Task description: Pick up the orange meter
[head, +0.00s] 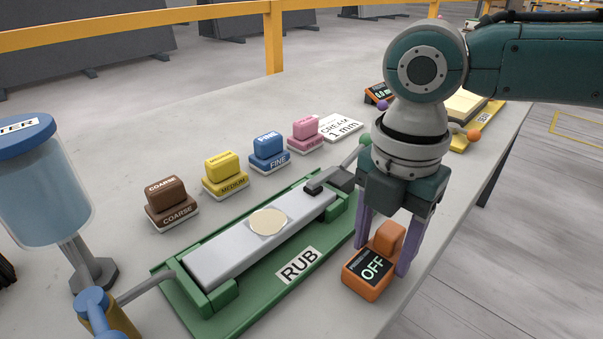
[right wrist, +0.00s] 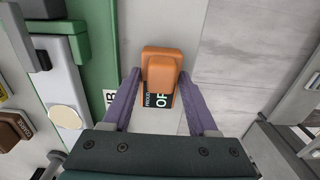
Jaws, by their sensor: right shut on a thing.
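The orange meter (head: 366,287) stands near the table's right edge, beside the green fixture, with a dark display that reads OFF. My right gripper (head: 383,258) comes down over it from above, its purple fingers on either side of the meter's upright orange handle. In the right wrist view the meter (right wrist: 161,66) sits between the fingertips of the gripper (right wrist: 158,82), which is shut on it. The meter appears to be on or very near the table top; I cannot tell whether there is a gap below. My left gripper is not in view.
A green fixture (head: 262,297) marked RUB holds a grey slab (head: 215,258) with a cream round patch. Brown, yellow, blue and pink labelled blocks stand behind it. A blue-lidded water container (head: 42,190) is at left. Another dark-faced orange device (head: 377,94) stands at the back.

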